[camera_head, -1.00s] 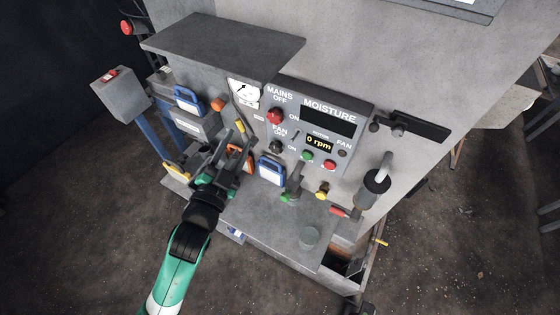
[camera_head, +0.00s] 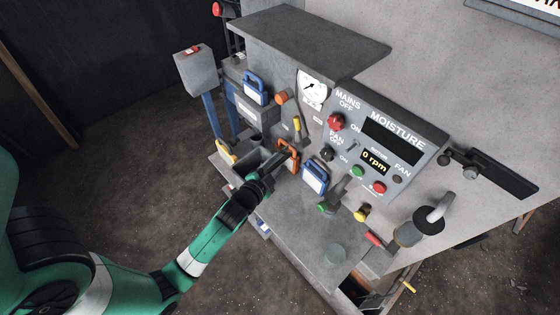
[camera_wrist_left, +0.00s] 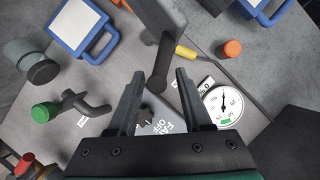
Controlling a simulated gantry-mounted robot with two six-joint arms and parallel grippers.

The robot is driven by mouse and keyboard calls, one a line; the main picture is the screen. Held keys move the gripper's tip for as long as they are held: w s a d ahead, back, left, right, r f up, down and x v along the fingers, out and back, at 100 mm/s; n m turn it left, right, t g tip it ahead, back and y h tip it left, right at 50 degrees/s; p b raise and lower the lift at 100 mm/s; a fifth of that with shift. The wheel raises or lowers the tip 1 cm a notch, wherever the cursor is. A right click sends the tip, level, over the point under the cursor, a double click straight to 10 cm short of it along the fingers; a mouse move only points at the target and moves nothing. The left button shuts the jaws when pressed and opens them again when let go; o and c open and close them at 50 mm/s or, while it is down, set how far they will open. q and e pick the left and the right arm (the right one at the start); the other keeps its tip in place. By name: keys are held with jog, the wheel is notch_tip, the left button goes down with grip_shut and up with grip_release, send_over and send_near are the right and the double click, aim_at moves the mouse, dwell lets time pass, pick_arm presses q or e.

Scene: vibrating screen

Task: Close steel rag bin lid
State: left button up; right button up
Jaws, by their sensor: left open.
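My left gripper (camera_head: 276,172) reaches over the grey shelf below the control panel, beside an open grey box (camera_head: 245,163) that looks like the steel rag bin. In the left wrist view, the gripper (camera_wrist_left: 159,75) has its two fingers spread. A grey flat plate (camera_wrist_left: 170,18), likely the bin lid, stands close beyond the fingertips. A dark rod with a rounded end (camera_wrist_left: 158,75) runs from it to the gap between the fingers. I cannot tell whether it touches them. In the head view the gripper covers much of this area. My right gripper is not in view.
An orange-framed item (camera_head: 288,157) is just beyond the gripper, with a blue-framed item (camera_head: 315,178) to its right. Levers (camera_head: 340,195) stick out farther right. A dark grey hood (camera_head: 310,38) overhangs the panel. The front shelf (camera_head: 300,215) has bare room.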

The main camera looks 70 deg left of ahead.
pick_arm(q)
jog(key=shift+x, duration=1)
grip_shut()
dwell(0.7)
